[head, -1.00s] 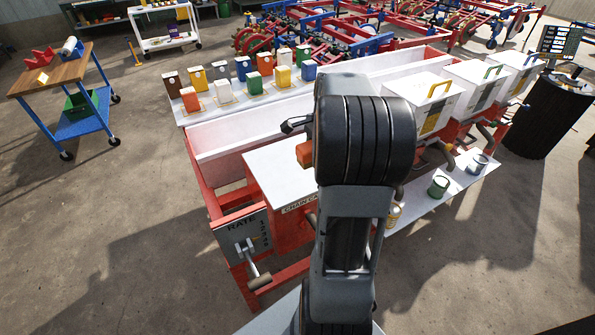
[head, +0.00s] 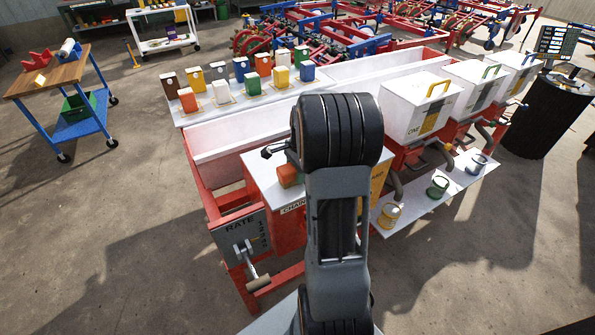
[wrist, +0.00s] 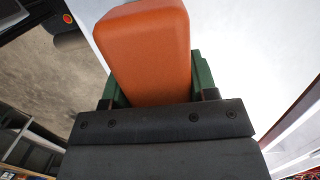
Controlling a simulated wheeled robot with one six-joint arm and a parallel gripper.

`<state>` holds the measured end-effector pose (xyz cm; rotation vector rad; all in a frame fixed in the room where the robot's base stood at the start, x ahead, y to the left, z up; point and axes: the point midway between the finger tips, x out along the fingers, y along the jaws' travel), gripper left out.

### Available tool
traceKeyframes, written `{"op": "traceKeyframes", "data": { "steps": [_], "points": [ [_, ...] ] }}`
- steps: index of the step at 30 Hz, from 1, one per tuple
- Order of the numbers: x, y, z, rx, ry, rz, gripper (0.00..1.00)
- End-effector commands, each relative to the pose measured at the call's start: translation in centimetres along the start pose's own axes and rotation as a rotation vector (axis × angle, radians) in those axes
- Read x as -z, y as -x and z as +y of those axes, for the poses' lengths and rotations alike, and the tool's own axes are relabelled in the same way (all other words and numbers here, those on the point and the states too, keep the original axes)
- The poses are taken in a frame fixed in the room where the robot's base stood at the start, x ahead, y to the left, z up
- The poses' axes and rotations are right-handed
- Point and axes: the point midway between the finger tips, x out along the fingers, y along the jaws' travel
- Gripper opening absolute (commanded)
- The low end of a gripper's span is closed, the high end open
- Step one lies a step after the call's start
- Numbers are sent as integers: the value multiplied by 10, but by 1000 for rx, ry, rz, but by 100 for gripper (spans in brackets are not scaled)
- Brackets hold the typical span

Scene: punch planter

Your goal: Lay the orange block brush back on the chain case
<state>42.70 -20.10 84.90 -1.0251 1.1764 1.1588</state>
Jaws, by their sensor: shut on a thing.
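The orange block brush (head: 289,176) is in my gripper, just left of my arm in the head view. It appears over the white top of the chain case (head: 262,168), whose labelled red front is partly covered by my arm. In the wrist view, the orange block (wrist: 148,50) sits between the green pads of my gripper (wrist: 155,88), which is shut on it. A pale surface lies beyond the block there. I cannot tell whether the brush touches the case top. Its bristles do not show.
A rate plate with a lever (head: 245,238) stands at the case's near left. The long white trough (head: 235,140) lies behind, with a shelf of several coloured boxes beyond. White lidded hoppers (head: 415,105) and a shelf with small pots (head: 437,187) are at right.

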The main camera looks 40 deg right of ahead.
Motion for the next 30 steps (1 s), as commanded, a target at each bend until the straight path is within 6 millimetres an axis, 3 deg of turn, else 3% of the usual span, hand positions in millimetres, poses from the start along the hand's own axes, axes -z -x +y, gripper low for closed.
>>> {"op": "traceKeyframes", "data": {
  "steps": [10,11,18,26,30],
  "points": [
    [1,-3,0,1,0,0,31],
    [0,-2,0,1,0,0,56],
    [0,-2,0,0,0,0,78],
    [0,0,0,1,0,1,78],
    [0,12,-1,3,1,2,78]
  ]
}}
